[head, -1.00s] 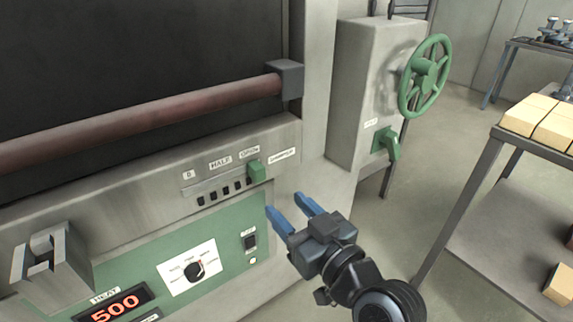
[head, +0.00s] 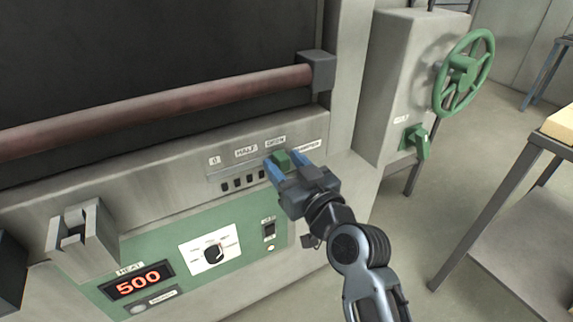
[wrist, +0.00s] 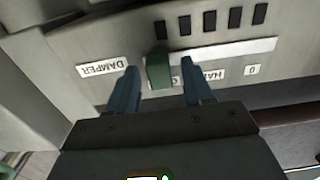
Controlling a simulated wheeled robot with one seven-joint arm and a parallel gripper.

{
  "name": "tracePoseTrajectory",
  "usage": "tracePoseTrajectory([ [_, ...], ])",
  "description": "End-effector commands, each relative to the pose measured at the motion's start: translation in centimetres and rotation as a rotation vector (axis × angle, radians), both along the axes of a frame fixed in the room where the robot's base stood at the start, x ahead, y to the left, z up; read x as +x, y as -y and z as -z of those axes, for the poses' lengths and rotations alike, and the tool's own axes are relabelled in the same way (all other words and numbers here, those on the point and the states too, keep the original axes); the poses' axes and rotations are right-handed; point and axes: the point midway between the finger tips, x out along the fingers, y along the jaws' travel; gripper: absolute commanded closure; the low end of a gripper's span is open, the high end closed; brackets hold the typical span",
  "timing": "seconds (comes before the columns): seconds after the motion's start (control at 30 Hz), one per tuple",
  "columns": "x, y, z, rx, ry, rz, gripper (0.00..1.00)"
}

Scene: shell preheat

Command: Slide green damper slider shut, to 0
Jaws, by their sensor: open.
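The green damper slider (head: 281,160) sits at the OPEN end of its slot, at the right end of the scale in the head view. The scale runs left through HALF to the 0 label (head: 214,160). My gripper (head: 285,164) is open, with its blue fingers on either side of the slider knob. In the wrist view the green knob (wrist: 159,70) stands between the two fingertips, with a visible gap to the finger on the right. I cannot tell whether either finger touches it.
A reddish bar handle (head: 170,105) crosses above the scale. Below are a dial (head: 213,252), a small switch (head: 269,230) and a display reading 500 (head: 138,283). A green handwheel (head: 463,73) and green lever (head: 417,141) stand to the right.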

Motion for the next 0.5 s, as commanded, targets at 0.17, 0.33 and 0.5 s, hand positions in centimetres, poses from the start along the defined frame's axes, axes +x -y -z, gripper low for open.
tracePoseTrajectory([
  [0.17,-0.02,0.02,0.01,0.0,0.0,0.0,0.55],
  [0.33,-0.03,0.02,0.02,0.0,0.0,0.0,0.71],
  [0.5,-0.03,0.02,0.02,0.0,0.0,0.0,0.87],
])
